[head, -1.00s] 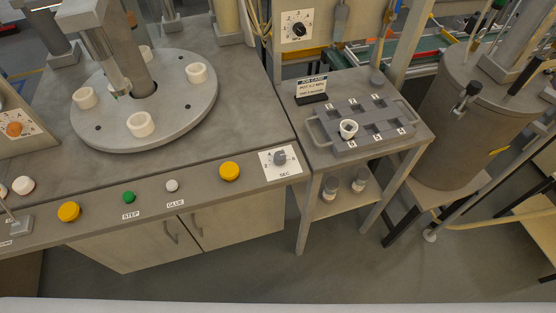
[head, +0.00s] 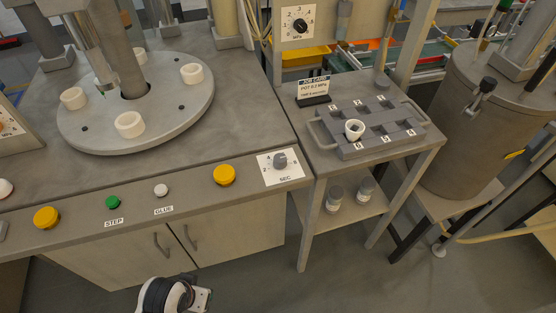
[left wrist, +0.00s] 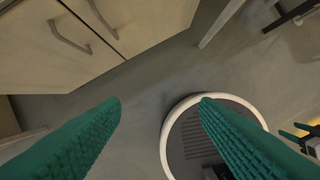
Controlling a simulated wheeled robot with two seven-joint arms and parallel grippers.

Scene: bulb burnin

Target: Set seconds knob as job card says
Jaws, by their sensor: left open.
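The seconds knob (head: 280,160) is a grey knob on a white plate marked SEC, at the right front corner of the bench. Its exact setting is too small to read surely. The job card (head: 313,88) stands on the side table; a line about the pot and MPa shows, but its lower line is unreadable. My left gripper (left wrist: 161,102) is open and empty in the left wrist view, with green ribbed fingers above the floor by the cabinet. It is clear of the knob. Green finger-like parts at the right edge there may be my right gripper (left wrist: 300,137), mostly cut off.
Yellow buttons (head: 224,175), a green STEP button (head: 113,202) and a white GLUE button (head: 161,190) line the bench front. A turntable (head: 150,110) carries white rings. A grey tray (head: 385,143) holds a white part. An MPa dial (head: 299,26) is behind. Floor before the cabinet is open.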

